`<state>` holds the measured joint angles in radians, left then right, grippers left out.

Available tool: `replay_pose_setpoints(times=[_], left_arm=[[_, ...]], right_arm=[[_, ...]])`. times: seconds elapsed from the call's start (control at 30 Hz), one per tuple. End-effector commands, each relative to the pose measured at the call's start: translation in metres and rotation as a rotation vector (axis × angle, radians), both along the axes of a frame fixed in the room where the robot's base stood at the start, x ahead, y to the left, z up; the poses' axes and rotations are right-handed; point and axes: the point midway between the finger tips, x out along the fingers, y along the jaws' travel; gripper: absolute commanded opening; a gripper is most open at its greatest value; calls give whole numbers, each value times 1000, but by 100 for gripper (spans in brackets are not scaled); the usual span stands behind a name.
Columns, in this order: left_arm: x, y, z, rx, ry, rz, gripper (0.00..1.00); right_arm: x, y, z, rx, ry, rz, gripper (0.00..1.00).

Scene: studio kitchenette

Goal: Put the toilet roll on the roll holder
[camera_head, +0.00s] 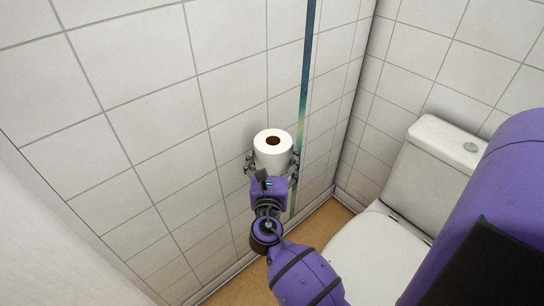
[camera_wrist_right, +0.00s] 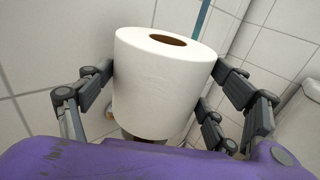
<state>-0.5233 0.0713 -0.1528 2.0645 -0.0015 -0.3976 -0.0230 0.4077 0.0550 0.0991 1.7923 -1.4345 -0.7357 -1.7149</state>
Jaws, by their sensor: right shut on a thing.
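The white toilet roll (camera_head: 272,153) is upright, with its brown core hole facing up, in front of the tiled wall. My right gripper (camera_head: 272,162) is shut on it, one finger on each side. In the right wrist view the toilet roll (camera_wrist_right: 158,85) fills the middle between the dark fingers of the right gripper (camera_wrist_right: 165,82). I cannot make out the roll holder in either view; the roll and gripper cover part of the wall. A small brownish patch shows under the roll in the wrist view, too unclear to name. My left gripper is not in view.
The white tiled wall (camera_head: 150,130) has a vertical blue-green stripe (camera_head: 304,75) just right of the roll. A white toilet (camera_head: 375,255) with its cistern (camera_head: 435,165) stands at the right, by the corner. A strip of brown floor (camera_head: 322,222) shows below.

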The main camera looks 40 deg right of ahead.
Motion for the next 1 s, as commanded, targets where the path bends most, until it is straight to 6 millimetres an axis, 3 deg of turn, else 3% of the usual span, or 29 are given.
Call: replay_pose_setpoints(times=[0.27, 0.3, 0.43, 0.83, 1.0], left_arm=[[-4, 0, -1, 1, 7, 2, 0], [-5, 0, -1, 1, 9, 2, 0], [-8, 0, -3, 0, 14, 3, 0], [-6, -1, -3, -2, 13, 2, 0], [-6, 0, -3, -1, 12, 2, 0]], right_arm=[[0, 0, 0, -1, -1, 0, 55], [0, 0, 0, -1, -1, 0, 84], [0, 0, 0, -1, -1, 0, 100], [-2, 1, -1, 1, 1, 0, 100], [-17, 14, -2, 2, 2, 1, 100]])
